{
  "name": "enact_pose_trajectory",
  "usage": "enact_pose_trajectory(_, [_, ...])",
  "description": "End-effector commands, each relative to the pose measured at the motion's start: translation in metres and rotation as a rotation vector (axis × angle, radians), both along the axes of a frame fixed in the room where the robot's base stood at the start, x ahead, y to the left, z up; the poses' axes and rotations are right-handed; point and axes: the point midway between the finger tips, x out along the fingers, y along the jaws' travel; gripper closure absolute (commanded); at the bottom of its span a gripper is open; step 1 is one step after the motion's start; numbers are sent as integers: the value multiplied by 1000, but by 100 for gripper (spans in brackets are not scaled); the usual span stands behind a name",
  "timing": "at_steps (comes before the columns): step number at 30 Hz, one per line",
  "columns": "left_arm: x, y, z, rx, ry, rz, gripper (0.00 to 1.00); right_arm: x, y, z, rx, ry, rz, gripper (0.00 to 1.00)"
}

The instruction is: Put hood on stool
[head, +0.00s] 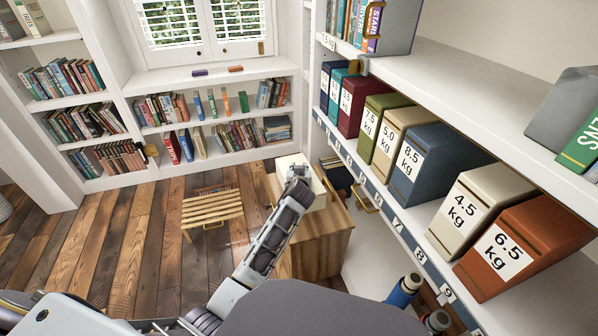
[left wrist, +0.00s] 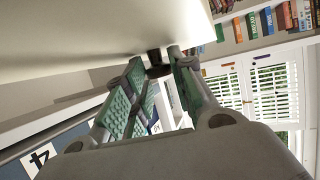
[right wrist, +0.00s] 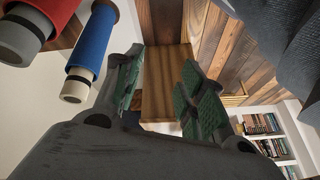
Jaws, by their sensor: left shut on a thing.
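The white, box-like hood (head: 315,188) is at the top of the wooden cabinet in the head view. My left gripper (head: 298,172) is at its upper side, shut on it. In the left wrist view a broad pale surface, apparently the hood (left wrist: 90,35), fills the upper left beside my left fingers (left wrist: 160,62); the exact contact is hard to see. The slatted wooden stool (head: 212,208) stands on the floor left of the cabinet, its top bare. My right gripper (right wrist: 160,85) is open and empty in the right wrist view; the head view does not show its fingers.
The wooden cabinet (head: 318,242) stands right of the stool. Labelled weight boxes (head: 432,165) line the right shelf. Blue (head: 404,290) and red-and-dark cylinders hang below it. Bookshelves (head: 213,110) line the back. Plank floor (head: 130,250) left of the stool is clear.

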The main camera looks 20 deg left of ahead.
Motion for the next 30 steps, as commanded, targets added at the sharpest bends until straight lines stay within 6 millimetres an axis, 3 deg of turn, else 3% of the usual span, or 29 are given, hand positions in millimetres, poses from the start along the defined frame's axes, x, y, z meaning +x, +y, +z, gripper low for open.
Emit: enact_pose_trajectory(30, [0,0,-40,0,-2,0,100,0,13,-63,91,-77,-32,60])
